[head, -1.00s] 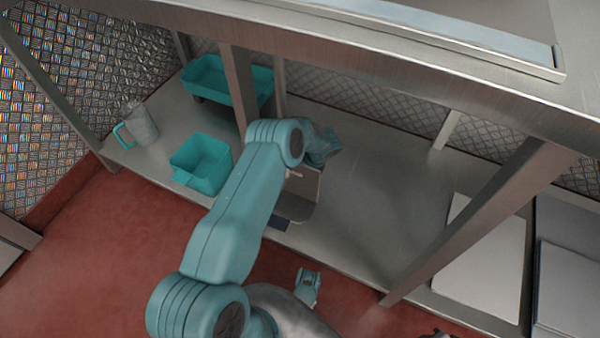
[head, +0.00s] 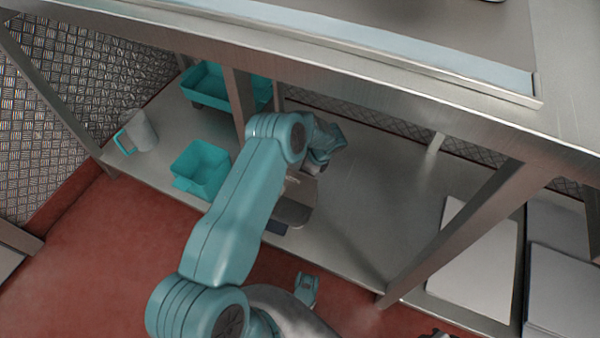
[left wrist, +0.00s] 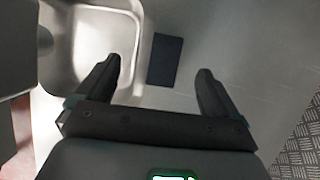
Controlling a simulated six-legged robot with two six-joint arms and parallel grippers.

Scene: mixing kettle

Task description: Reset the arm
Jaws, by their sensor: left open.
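My left arm crosses the middle of the head view and reaches over the lower steel shelf. Its wrist shows near the far end, but the fingers are hidden there. In the left wrist view my left gripper (left wrist: 155,82) is open, its two dark fingers wide apart with nothing gripped between them. A grey metal container (head: 292,208) stands on the shelf below the wrist, partly hidden by my arm. It also shows in the left wrist view (left wrist: 104,42), beside the left-hand finger. My right gripper is not in view.
A teal bin (head: 203,168), a grey jug with a teal handle (head: 142,133) and a teal tray (head: 206,88) stand on the shelf at left. A small dark flat rectangle (left wrist: 166,60) lies near the container. A steel upper table (head: 400,75) and posts frame the shelf; its middle is clear.

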